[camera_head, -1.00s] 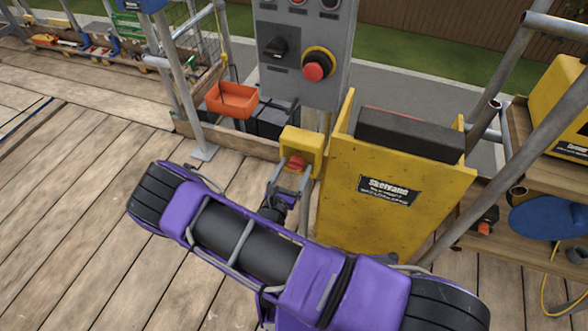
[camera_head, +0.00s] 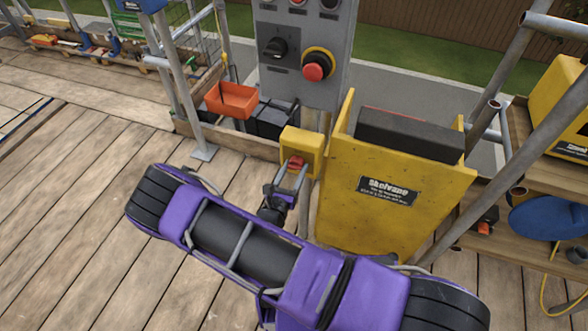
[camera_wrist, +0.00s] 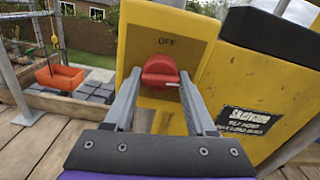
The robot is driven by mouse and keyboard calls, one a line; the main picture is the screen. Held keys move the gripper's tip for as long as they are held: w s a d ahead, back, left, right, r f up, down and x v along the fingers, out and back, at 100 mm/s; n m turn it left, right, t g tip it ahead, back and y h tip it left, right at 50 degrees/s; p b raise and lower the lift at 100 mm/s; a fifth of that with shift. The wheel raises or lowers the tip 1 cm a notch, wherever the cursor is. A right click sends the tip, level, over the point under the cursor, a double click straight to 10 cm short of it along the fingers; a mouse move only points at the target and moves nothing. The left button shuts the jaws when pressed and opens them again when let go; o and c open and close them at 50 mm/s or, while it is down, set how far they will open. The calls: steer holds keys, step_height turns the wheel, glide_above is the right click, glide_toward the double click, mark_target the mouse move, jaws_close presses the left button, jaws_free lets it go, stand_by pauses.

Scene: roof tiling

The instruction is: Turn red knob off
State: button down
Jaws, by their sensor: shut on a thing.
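The red knob (camera_wrist: 160,71) sits on the front of a yellow box (camera_wrist: 160,30) in the wrist view, below the printed word OFF. A small white mark shows at its lower right edge. In the head view the knob (camera_head: 296,162) is small on the yellow box (camera_head: 303,142). My gripper (camera_wrist: 159,80) has one grey finger on each side of the knob and is shut on it. In the head view my gripper (camera_head: 290,174) reaches up to the knob from below. The fingers hide part of the knob's sides.
A grey control panel (camera_head: 290,80) with a red push button (camera_head: 313,72) stands behind. A yellow Skelvane bin (camera_head: 385,215) is close on the right. An orange tray (camera_head: 231,99) lies left. Scaffold poles (camera_head: 505,75) rise at right. Wooden deck (camera_head: 80,190) at left is clear.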

steer(key=shift+d+n, duration=0.1)
steer(key=shift+n, duration=8.1)
steer(key=shift+c, duration=1.2)
jaws_free()
steer(key=shift+r, duration=0.1)
steer(key=shift+s, duration=0.1)
steer(key=v, duration=1.7)
steer(key=shift+s+p, duration=0.15)
steer(key=shift+p, duration=0.25)
